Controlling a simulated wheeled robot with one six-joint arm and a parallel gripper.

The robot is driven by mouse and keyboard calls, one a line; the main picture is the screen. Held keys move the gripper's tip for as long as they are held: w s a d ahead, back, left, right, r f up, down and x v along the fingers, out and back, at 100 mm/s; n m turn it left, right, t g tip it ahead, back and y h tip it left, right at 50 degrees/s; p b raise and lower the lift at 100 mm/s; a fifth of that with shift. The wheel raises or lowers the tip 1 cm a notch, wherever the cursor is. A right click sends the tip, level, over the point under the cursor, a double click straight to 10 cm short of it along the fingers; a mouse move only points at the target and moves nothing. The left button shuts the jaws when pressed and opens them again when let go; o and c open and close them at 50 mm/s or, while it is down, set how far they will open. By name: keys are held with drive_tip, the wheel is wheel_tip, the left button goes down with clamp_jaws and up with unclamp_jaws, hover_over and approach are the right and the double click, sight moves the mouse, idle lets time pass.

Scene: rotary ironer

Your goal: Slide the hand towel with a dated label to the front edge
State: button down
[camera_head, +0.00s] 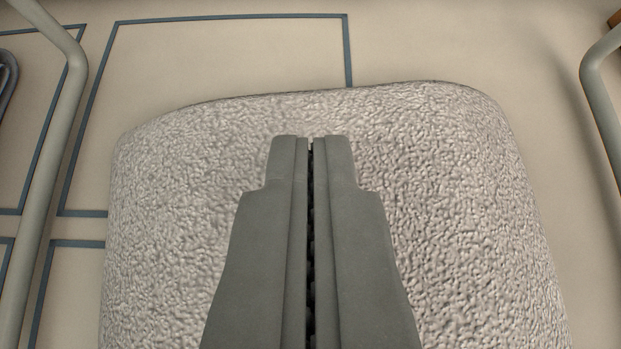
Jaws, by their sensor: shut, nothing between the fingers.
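A light grey-beige towel (450,190) with a bumpy terry texture fills the middle of the view. It lies on a beige surface and its far edge is rounded and slightly raised at the right. No label shows on the part in view. My gripper (311,140) is shut and empty, with its fingertips over the towel near its far edge. The fingers hide the towel's middle; I cannot tell whether they touch it. The towel's near end is cut off by the frame.
The beige surface (230,55) has dark blue-grey outlined rectangles, partly under the towel. A bent metal rail (62,120) runs along the left, and another (602,110) along the right. Bare surface shows beyond the towel and on both sides.

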drive_tip(key=s, duration=0.5)
drive_tip(key=s+f, duration=0.1)
drive_tip(key=s, duration=0.2)
drive_tip(key=shift+s, duration=0.25)
drive_tip(key=shift+r, duration=0.75)
drive_tip(key=shift+w, duration=0.15)
drive_tip(key=s, duration=1.2)
drive_tip(key=s+r+t, duration=0.6)
drive_tip(key=s+r, duration=0.7)
drive_tip(key=r, duration=0.1)
drive_tip(key=shift+d+r, duration=0.2)
drive_tip(key=shift+d, duration=0.1)
drive_tip(key=shift+s, duration=0.1)
